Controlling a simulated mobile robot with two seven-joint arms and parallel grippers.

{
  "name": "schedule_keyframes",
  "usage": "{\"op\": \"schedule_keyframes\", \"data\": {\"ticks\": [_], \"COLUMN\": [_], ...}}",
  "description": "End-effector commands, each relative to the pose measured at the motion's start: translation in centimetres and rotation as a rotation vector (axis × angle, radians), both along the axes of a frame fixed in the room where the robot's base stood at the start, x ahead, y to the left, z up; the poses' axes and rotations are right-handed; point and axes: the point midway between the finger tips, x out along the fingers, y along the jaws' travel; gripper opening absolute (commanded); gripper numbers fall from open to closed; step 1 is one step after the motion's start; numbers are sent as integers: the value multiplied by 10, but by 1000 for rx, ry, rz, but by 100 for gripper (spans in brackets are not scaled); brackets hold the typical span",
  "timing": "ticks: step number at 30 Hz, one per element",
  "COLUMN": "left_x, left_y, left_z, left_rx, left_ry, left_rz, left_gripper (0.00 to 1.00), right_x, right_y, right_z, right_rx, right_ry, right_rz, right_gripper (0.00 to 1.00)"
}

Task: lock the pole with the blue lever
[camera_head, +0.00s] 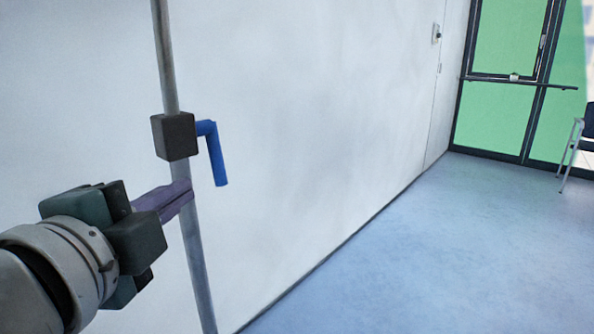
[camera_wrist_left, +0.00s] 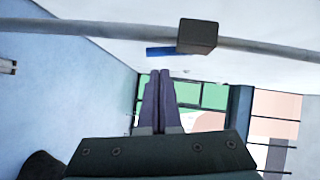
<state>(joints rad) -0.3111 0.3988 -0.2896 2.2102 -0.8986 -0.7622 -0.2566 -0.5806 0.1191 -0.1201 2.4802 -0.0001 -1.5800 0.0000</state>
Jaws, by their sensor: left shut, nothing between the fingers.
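A grey metal pole (camera_head: 165,60) runs from top to bottom along the white wall. A dark square block (camera_head: 174,136) sits around it, with a blue lever (camera_head: 217,158) that sticks out to the right and bends downward. My left gripper (camera_head: 188,192) is shut and empty, its purple fingers just below the block and overlapping the pole in the head view; I cannot tell if they touch it. In the left wrist view the pole (camera_wrist_left: 270,46), block (camera_wrist_left: 197,36) and blue lever (camera_wrist_left: 161,51) show beyond the closed fingertips (camera_wrist_left: 160,75), apart from them. My right gripper is not in view.
The white wall (camera_head: 310,110) lies close behind the pole. Blue floor (camera_head: 450,250) is clear to the right. A chair (camera_head: 583,140) stands at the far right near dark-framed glass doors (camera_head: 500,85).

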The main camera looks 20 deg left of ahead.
Motion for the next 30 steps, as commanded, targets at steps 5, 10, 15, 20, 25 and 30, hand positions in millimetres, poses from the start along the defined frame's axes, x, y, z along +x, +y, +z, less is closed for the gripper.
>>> {"op": "schedule_keyframes", "data": {"ticks": [5, 10, 15, 20, 25, 30], "left_x": [37, 62, 75, 78, 77, 78], "left_y": [9, 15, 17, 18, 18, 20], "left_z": [-4, -8, -10, -10, -10, -17], "left_rx": [0, -1, -1, -1, -2, 41], "left_ry": [-2, -1, 2, 2, 3, -15], "left_rz": [0, 1, 0, 0, 0, 0], "left_gripper": [0, 0, 0, 0, 0, 0], "right_x": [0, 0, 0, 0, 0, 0], "right_y": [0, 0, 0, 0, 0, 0], "right_z": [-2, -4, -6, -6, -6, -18], "right_rx": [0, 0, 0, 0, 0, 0], "right_ry": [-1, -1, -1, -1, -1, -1], "right_rz": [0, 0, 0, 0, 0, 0], "right_gripper": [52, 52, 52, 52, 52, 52]}}
